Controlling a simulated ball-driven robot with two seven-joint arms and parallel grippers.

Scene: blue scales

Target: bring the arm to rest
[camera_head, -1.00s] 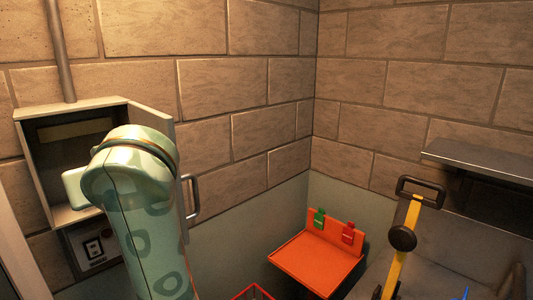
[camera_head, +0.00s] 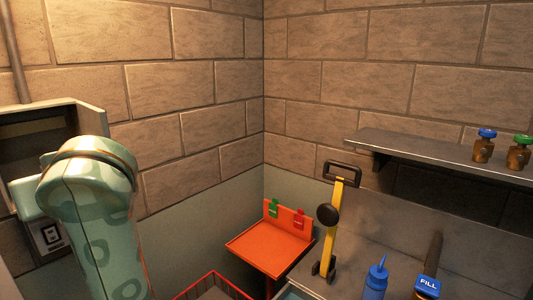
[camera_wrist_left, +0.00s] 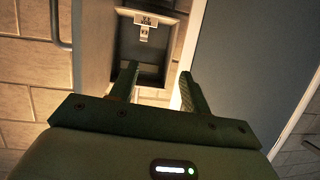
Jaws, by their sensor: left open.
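My left arm (camera_head: 97,215) is raised at the left of the head view, in front of the open grey wall cabinet (camera_head: 85,108). Its gripper is hidden there behind the arm. In the left wrist view my left gripper (camera_wrist_left: 158,78) is open, with its two dark fingers apart and nothing between them. Beyond the fingers is a box-like recess (camera_wrist_left: 143,62) with a small labelled plate (camera_wrist_left: 145,22). My right arm and gripper are not in view.
An orange stand (camera_head: 268,246) with green and red clips is in the corner. A yellow lever (camera_head: 336,215) stands right of it. A blue bottle (camera_head: 377,277) is at the bottom. A red wire basket (camera_head: 215,284) is low centre.

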